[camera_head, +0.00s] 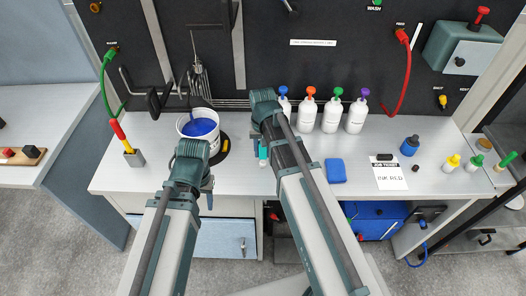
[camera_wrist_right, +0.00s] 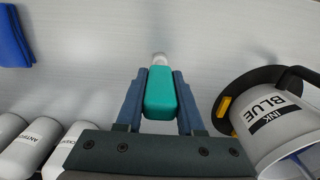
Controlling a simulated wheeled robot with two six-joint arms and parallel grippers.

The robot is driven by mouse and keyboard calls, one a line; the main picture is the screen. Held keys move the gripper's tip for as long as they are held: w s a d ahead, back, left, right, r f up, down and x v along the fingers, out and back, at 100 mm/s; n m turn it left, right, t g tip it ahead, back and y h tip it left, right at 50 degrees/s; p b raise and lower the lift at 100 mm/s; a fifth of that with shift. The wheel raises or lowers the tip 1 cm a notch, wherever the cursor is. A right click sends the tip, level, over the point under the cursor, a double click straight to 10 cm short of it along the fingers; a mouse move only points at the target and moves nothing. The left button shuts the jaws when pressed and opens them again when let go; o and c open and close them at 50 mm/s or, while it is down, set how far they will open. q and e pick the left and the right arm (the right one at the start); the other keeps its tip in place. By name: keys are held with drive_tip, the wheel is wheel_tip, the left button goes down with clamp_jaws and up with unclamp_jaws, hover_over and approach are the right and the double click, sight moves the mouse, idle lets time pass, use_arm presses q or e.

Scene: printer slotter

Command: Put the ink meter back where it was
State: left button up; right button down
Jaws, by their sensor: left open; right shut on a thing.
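The ink meter is most likely the teal device with a pale tip (camera_wrist_right: 160,95). In the right wrist view it sits between the two fingers of my right gripper (camera_wrist_right: 160,80), which is shut on it. In the head view a small teal part of it (camera_head: 262,153) shows beside the right gripper (camera_head: 262,146), over the worktop just right of the ink can. I cannot tell whether it touches the worktop. My left gripper (camera_head: 207,192) is open and empty at the worktop's front edge, in front of the can; its fingers are partly hidden by the arm.
Several white bottles (camera_head: 331,115) stand behind right. A blue cloth (camera_head: 335,171) and a job ticket reading INK RED (camera_head: 388,178) lie right on the worktop (camera_head: 290,182).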

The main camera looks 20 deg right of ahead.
drive_tip(key=c, duration=0.5)
unclamp_jaws()
wheel_tip(320, 180, up, 12)
drive_tip(key=p, duration=1.2)
drive_tip(key=shift+r, duration=0.15)
drive_tip(key=s+a+n, duration=0.2)
drive_tip(key=s+a, duration=0.1)
drive_tip(key=s, duration=0.1)
drive_tip(key=s+a+n, duration=0.2)
drive_tip(key=s+a, duration=0.2)
drive_tip(key=s, duration=0.1)
drive_tip(key=s+a+n+h, duration=0.1)
drive_tip(key=s+a+n, duration=0.2)
drive_tip(key=s, duration=0.2)
drive_tip(key=shift+s+a, duration=0.15)
drive_tip(key=shift+a, duration=0.05)
wheel_tip(320, 180, down, 7)
drive_tip(key=b, duration=0.6)
drive_tip(key=shift+b, duration=0.35)
